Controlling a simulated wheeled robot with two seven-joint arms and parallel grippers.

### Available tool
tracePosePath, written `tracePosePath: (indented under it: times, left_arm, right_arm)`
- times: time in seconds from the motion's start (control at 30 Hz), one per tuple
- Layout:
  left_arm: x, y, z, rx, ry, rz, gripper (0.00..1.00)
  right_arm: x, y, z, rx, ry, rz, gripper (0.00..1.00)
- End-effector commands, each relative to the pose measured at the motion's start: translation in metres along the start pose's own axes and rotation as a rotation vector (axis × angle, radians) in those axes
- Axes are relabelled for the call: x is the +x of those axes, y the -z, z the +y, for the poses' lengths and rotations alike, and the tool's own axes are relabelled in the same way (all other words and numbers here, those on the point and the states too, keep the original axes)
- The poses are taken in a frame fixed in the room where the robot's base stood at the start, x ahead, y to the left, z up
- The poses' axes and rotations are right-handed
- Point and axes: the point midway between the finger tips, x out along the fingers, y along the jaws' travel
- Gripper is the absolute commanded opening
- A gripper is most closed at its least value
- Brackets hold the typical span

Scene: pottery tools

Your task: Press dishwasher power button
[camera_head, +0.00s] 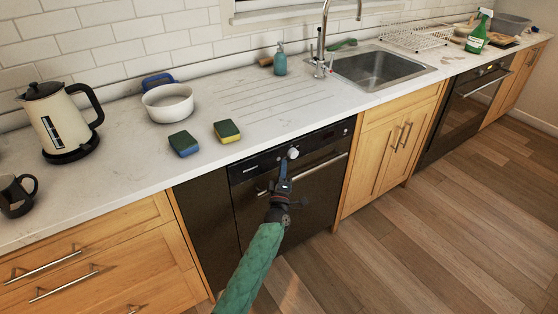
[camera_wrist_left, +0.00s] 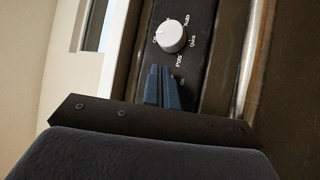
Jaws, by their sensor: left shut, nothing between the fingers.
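The dishwasher (camera_head: 318,195) is a black front under the counter, with a dark control panel (camera_head: 335,133) along its top edge. A white round knob (camera_head: 293,153) sticks out of the panel. My left gripper (camera_head: 284,165) is shut and empty, its fingertips at the panel just below the knob. In the left wrist view the knob (camera_wrist_left: 171,37) has printed labels around it, and the shut blue fingers (camera_wrist_left: 163,82) cover the panel beside the printed word "On". The power button itself is not visible; the fingers may hide it. I cannot tell whether the fingertips touch the panel.
The metal door handle (camera_head: 325,165) runs just below the panel. The counter (camera_head: 110,175) above holds two sponges (camera_head: 183,144), a white pan (camera_head: 168,103) and a kettle (camera_head: 62,120). A sink (camera_head: 385,70) lies further right. The floor (camera_head: 420,230) in front is clear.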

Motion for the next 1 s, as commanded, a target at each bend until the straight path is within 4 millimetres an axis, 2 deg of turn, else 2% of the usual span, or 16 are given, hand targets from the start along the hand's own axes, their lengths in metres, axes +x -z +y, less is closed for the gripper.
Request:
tracePosePath:
  times: [0.43,1.0]
  left_arm:
    - [0.0,0.0,0.0,0.0,0.0,0.0,0.0]
    - [0.0065,0.0057,-0.0053,0.001,0.001,0.0,0.0]
  right_arm:
    - [-0.0008,0.0051,-0.0056,0.012,0.011,0.009,0.0]
    - [0.0043,-0.0013,0.001,-0.002,-0.001,-0.001,0.0]
